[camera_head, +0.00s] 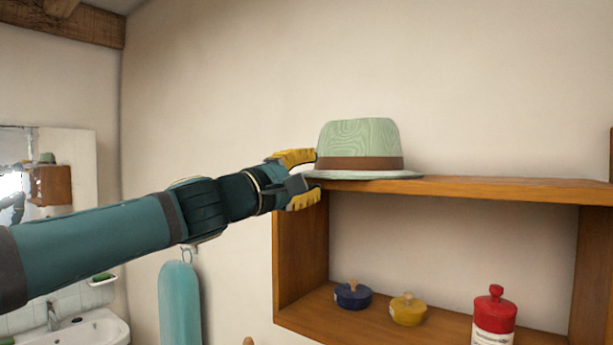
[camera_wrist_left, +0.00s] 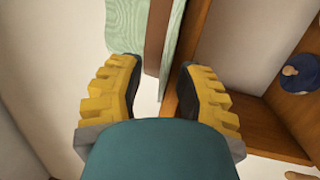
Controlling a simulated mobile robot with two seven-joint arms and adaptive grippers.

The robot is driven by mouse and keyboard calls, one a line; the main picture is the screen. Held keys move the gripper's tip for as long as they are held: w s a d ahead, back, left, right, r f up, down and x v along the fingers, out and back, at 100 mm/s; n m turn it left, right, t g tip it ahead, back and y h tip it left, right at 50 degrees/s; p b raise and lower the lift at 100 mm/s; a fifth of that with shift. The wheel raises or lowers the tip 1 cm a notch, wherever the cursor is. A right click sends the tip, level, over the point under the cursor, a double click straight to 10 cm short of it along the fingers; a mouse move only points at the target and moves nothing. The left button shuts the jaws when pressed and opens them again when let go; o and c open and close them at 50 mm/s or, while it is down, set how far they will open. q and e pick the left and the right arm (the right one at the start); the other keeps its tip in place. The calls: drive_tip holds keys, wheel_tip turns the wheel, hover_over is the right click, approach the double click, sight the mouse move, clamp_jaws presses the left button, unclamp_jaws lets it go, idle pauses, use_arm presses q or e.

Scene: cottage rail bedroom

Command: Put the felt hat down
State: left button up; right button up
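The felt hat (camera_head: 358,138) is pale green with a brown band. It sits upright on the top board of the wooden wall shelf (camera_head: 500,187), at its left end, with its brim appearing to rest on the board. My left gripper (camera_head: 316,174) is at the hat's left side, one yellow finger above brim level and one below. In the left wrist view the fingers are spread apart, and the hat (camera_wrist_left: 128,25) lies ahead with its brim edge between them, not visibly pinched. My right gripper is not in view.
Inside the shelf stand a blue lidded pot (camera_head: 353,296), a yellow lidded pot (camera_head: 408,311) and a red-topped jar (camera_head: 494,318). The top board right of the hat is clear. A teal hanging item (camera_head: 180,305), a sink (camera_head: 85,332) and a mirror are at left.

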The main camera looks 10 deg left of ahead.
use_arm(q)
drive_tip(key=b+v, duration=0.2)
drive_tip(key=v, duration=1)
idle(0.5)
